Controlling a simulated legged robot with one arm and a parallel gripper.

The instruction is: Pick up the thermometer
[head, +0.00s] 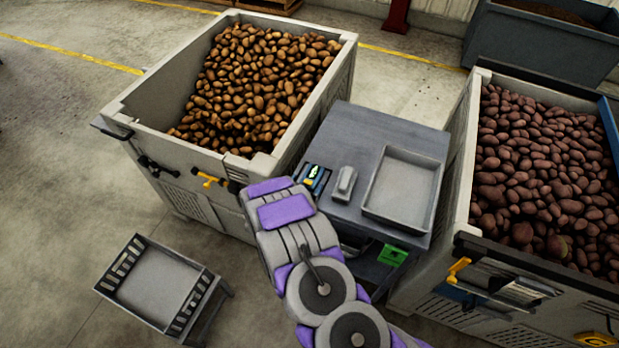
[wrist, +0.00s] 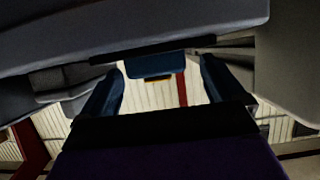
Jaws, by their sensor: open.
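A small blue device with yellow and a lit display, which looks like the thermometer (head: 313,178), lies at the left end of the grey table (head: 385,127).
A grey device (head: 345,183) lies right of the blue one, beside a shallow empty tray (head: 397,222). Potato bins stand left (head: 345,62) and right (head: 462,130) of the table. A green box (head: 391,255) sits below. A low slatted crate (head: 160,282) stands front left.

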